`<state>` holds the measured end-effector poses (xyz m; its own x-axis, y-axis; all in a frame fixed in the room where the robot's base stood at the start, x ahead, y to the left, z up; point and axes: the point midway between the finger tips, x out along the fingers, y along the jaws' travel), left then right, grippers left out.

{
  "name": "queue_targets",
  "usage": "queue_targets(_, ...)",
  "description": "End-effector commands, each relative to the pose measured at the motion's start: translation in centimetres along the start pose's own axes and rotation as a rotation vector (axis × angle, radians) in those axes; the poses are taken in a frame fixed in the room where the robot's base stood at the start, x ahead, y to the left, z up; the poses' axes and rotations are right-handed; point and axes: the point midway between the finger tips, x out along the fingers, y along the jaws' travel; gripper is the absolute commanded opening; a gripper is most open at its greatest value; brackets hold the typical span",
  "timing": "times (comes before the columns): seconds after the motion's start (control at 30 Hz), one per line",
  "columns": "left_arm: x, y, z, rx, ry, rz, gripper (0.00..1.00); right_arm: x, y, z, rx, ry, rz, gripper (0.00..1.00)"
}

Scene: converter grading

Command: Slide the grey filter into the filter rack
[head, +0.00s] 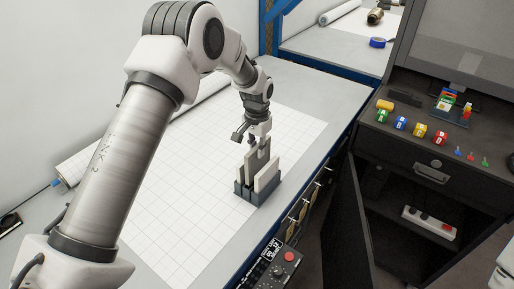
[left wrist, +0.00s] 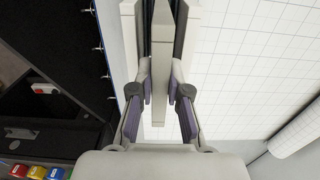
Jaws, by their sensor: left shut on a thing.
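The filter rack (head: 245,194) stands upright on the white grid sheet near the table's right edge. It has a dark base with pale upright panels. My left gripper (head: 258,139) is above it, pointing down and shut on the grey filter (head: 262,153). In the left wrist view the filter (left wrist: 161,60) sits between the purple-grey pads of the left gripper (left wrist: 162,82). Pale rack panels (left wrist: 194,28) flank it on both sides, with dark gaps between. The filter's lower end is hidden, so I cannot tell how deep it sits. My right gripper is out of view.
A black cabinet (head: 440,165) with an open door (head: 350,215) stands to the right, with coloured blocks (head: 401,123) on top. A control box with a red button (head: 288,257) is at the table's front edge. The grid sheet (head: 190,165) left of the rack is clear.

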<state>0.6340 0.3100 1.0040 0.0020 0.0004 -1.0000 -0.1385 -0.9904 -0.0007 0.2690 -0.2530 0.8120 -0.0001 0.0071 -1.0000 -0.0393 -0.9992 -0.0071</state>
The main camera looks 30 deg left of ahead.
Motion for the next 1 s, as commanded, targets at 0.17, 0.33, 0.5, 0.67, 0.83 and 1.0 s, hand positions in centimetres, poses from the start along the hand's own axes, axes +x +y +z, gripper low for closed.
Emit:
queue_targets(0.17, 0.5, 0.0, 0.0, 0.0, 0.0, 0.0, 0.0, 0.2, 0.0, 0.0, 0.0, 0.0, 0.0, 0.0)
queue_targets(0.33, 1.0, 0.0, 0.0, 0.0, 0.0, 0.0, 0.0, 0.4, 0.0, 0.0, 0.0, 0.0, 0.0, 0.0)
queue_targets(0.5, 1.5, 0.0, 0.0, 0.0, -0.001, 0.0, 0.0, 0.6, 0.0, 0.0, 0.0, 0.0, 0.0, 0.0)
queue_targets(0.67, 2.0, 0.0, 0.0, 0.0, -0.001, 0.0, 0.0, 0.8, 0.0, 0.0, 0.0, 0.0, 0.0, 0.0)
queue_targets(0.83, 2.5, 0.0, 0.0, 0.0, -0.001, 0.0, 0.0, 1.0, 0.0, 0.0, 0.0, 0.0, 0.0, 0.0)
queue_targets(1.0, 3.0, 0.0, 0.0, 0.0, 0.0, 0.0, 0.0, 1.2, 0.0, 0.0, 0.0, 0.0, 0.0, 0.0)
